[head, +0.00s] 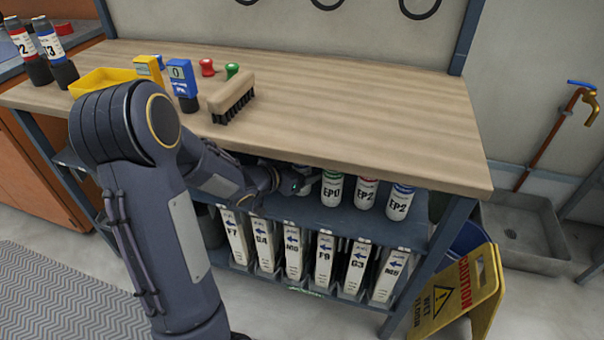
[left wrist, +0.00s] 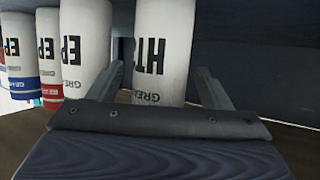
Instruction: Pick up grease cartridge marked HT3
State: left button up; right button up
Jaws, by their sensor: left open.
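The grease cartridge marked HT3 (left wrist: 172,48) is a white cylinder with dark lettering, which appears upside down in the left wrist view. Its last character is only partly readable. My left gripper (left wrist: 162,82) is open, with one finger on each side of the cartridge's lower part in the picture; I cannot tell whether they touch it. In the head view my left gripper (head: 304,184) reaches under the workbench top (head: 330,100) to the shelf (head: 290,209), beside the cartridge marked EP0 (head: 332,190). My right gripper is not in view.
Two EP2 cartridges, red-capped (head: 366,194) and blue-capped (head: 399,203), stand right of EP0. White labelled boxes (head: 323,260) line the level below. The benchtop holds a brush (head: 232,97) and a yellow tray (head: 100,80). A yellow caution sign (head: 455,292) leans at right.

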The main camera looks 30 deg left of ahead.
pick_arm(q)
jog(key=shift+w, duration=0.1)
jog(key=shift+c, duration=0.2)
jog(key=c, duration=1.2)
jog(key=shift+r, duration=0.1)
jog(key=shift+c, duration=0.6)
jog(key=shift+r, duration=0.1)
